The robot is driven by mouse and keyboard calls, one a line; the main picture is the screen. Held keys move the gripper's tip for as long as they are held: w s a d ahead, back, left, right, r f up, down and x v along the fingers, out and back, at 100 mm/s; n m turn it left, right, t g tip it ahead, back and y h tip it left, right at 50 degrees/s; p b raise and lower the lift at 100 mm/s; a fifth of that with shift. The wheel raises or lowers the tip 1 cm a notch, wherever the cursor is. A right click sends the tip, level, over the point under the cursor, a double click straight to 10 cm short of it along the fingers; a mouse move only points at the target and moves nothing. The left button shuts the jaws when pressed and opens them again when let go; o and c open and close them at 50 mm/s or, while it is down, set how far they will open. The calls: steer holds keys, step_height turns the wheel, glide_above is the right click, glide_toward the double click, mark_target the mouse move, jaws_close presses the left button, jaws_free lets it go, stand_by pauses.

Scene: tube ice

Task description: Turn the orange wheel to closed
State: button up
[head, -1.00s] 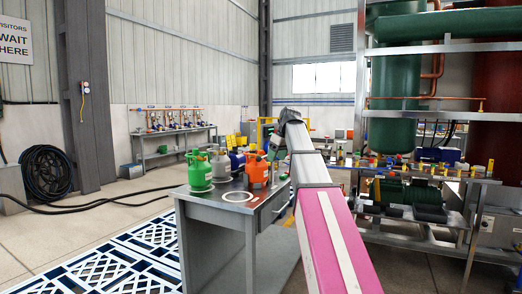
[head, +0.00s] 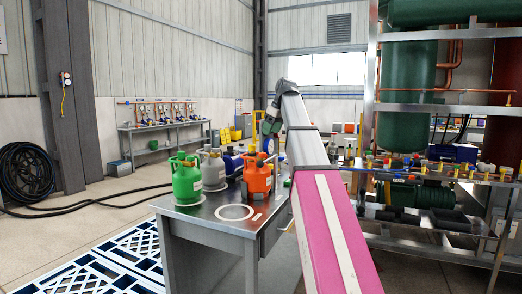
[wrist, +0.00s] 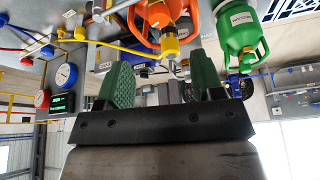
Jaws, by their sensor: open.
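I cannot clearly pick out an orange wheel. An orange cylinder (head: 257,178) stands on the metal table (head: 190,222), and its orange frame (wrist: 160,14) shows at the top of the wrist view, with a yellow fitting (wrist: 170,46) below it. My gripper (wrist: 162,78) is open and empty in the wrist view, its green-padded fingers spread either side of the area under the yellow fitting. In the head view, the end of my arm (head: 271,122) is above and behind the table, small and partly hidden by my arm.
A green cylinder (head: 186,182) and a grey one (head: 213,170) stand left of the orange one; the green one is also in the wrist view (wrist: 240,30). Gauges, including a blue one (wrist: 66,75), are at the wrist view's left. A pipe rack (head: 440,178) stands at right.

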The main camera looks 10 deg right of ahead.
mark_target(263, 153)
steer(key=x, duration=1.1)
steer(key=shift+w+r, duration=0.1)
steer(key=c, duration=0.9)
